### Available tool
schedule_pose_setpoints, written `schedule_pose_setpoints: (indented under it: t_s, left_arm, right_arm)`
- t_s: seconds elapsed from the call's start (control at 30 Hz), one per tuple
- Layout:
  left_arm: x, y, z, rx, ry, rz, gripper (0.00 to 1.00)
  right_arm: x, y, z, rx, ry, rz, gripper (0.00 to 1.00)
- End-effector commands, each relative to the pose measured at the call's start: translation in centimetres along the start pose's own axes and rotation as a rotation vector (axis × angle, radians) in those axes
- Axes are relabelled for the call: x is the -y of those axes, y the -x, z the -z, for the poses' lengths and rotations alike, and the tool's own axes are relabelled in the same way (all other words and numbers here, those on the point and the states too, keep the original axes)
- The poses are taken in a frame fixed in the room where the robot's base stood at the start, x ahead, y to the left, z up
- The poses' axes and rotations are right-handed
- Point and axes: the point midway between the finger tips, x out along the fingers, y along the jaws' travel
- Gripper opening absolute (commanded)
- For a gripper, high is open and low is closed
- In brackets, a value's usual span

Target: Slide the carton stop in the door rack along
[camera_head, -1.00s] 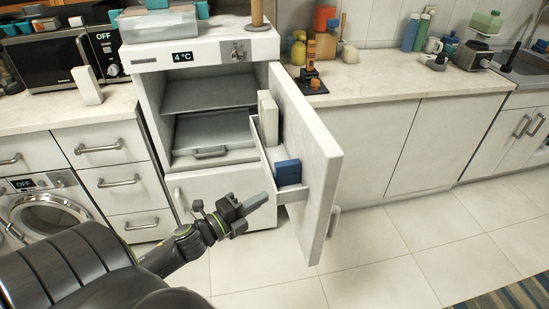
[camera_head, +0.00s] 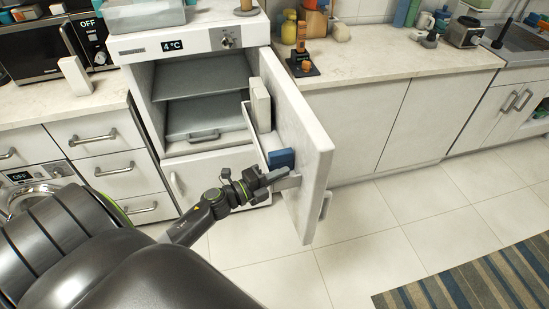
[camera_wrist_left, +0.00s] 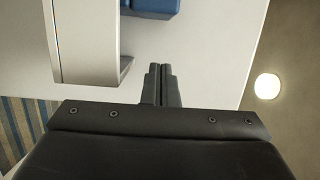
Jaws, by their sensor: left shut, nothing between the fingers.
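The blue block (camera_head: 281,158), which looks like the carton stop, sits near the front end of the door rack (camera_head: 256,140). A tall white carton (camera_head: 260,104) stands farther back in the rack. My left gripper (camera_head: 284,173) is shut and empty at the rack's near end, just below the blue block in the head view. In the left wrist view, the shut fingers (camera_wrist_left: 160,70) point along the white door, beside the rack's end (camera_wrist_left: 125,66). The blue block (camera_wrist_left: 152,6) shows at the top edge, apart from the fingertips. My right gripper is not in view.
The open fridge door (camera_head: 308,165) stands to the right of the gripper. The fridge (camera_head: 206,45) has dark shelves inside. Drawers (camera_head: 105,150) are at the left. The tiled floor in front is clear, with a striped rug (camera_head: 480,275) at the right.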

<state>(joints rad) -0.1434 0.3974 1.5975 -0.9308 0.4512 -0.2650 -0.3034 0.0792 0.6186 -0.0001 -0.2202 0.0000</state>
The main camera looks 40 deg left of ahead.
Motion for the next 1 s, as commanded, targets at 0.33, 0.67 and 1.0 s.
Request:
schedule_pose_setpoints:
  t_s: [0.33, 0.67, 1.0]
  left_arm:
    - [-0.1, -0.7, -3.7, 0.001, -0.002, -0.001, 0.0]
    - [-0.1, -0.7, -3.9, 0.001, -0.002, 0.0, 0.0]
    - [-0.7, -1.9, -8.7, 0.0, -0.009, -0.001, 0.0]
  right_arm:
    - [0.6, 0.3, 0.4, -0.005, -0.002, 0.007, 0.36]
    - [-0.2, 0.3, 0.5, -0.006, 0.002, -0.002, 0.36]
    - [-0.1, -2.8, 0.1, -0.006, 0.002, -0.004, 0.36]
